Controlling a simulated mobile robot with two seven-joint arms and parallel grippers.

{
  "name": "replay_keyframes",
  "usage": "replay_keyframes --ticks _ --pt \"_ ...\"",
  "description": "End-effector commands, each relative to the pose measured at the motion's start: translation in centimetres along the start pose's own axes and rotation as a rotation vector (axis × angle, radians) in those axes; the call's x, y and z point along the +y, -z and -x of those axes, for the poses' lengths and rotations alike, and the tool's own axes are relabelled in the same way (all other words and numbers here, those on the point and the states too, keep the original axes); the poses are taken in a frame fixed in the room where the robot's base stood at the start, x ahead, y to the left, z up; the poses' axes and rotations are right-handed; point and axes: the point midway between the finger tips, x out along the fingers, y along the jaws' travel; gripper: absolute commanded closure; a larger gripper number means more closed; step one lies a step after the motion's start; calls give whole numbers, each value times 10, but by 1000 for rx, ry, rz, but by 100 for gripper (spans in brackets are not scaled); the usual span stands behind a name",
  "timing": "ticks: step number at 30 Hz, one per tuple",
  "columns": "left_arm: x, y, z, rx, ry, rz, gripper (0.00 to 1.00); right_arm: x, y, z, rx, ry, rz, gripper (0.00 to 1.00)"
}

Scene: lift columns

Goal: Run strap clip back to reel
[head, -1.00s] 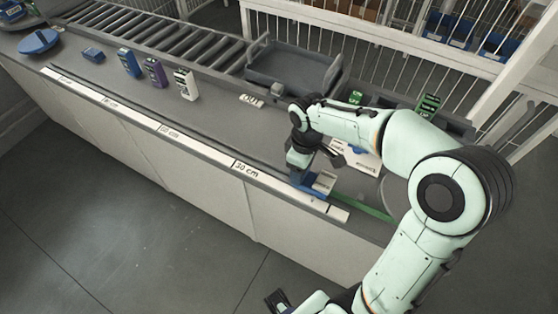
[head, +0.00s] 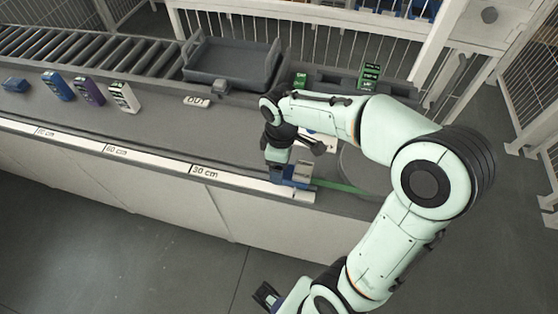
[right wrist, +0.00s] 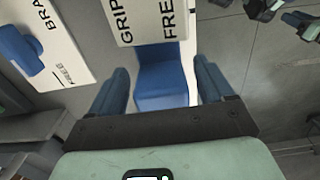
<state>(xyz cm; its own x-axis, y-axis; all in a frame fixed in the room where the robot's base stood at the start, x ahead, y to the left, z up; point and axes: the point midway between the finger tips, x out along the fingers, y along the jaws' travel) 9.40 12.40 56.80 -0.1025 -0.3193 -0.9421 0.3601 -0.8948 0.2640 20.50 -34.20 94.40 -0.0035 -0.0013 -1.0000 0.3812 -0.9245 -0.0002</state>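The blue strap clip (head: 297,179) sits at the counter's front edge, by the right end of the white ruler, with a pale plate on top. In the right wrist view its blue body (right wrist: 162,82) lies between the spread fingers of my right gripper (right wrist: 162,92), with small gaps on both sides. A green strap (head: 338,187) runs from the clip to the right and passes behind my arm. A round grey disc (head: 352,165) there, possibly the reel, is partly hidden. My left gripper (head: 266,296) is low in front of the counter; its fingers are unclear.
A white brake card with a blue knob (right wrist: 22,50) lies beside the clip. The ruler (head: 150,160) runs along the front edge. Several small boxes (head: 90,91), an OUT label (head: 196,101), a grey tray (head: 232,77) and a roller conveyor (head: 85,48) are behind.

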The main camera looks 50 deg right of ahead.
Motion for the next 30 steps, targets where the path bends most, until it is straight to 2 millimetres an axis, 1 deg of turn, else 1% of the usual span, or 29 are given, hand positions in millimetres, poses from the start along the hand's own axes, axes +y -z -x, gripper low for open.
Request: replay_keyframes --ticks 5,8,11,18,21,25,27,30 --pt "0 0 0 0 0 0 57 0 1 1 3 -1 1 19" --pt "1 0 2 1 0 0 57 0 2 8 4 -1 1 19" --pt "2 1 4 2 -1 -1 57 0 2 24 8 -3 1 19" --pt "6 2 14 6 -2 -2 57 0 1 79 8 -3 0 19" --pt "8 3 18 7 -3 -3 57 0 1 100 7 -2 0 19" --pt "9 4 22 9 -3 -3 57 0 0 120 5 -2 0 19" --pt "10 4 23 10 -3 -3 57 0 0 127 5 -2 0 19" --pt "10 4 24 10 -3 -3 57 0 -1 133 3 -1 0 19"
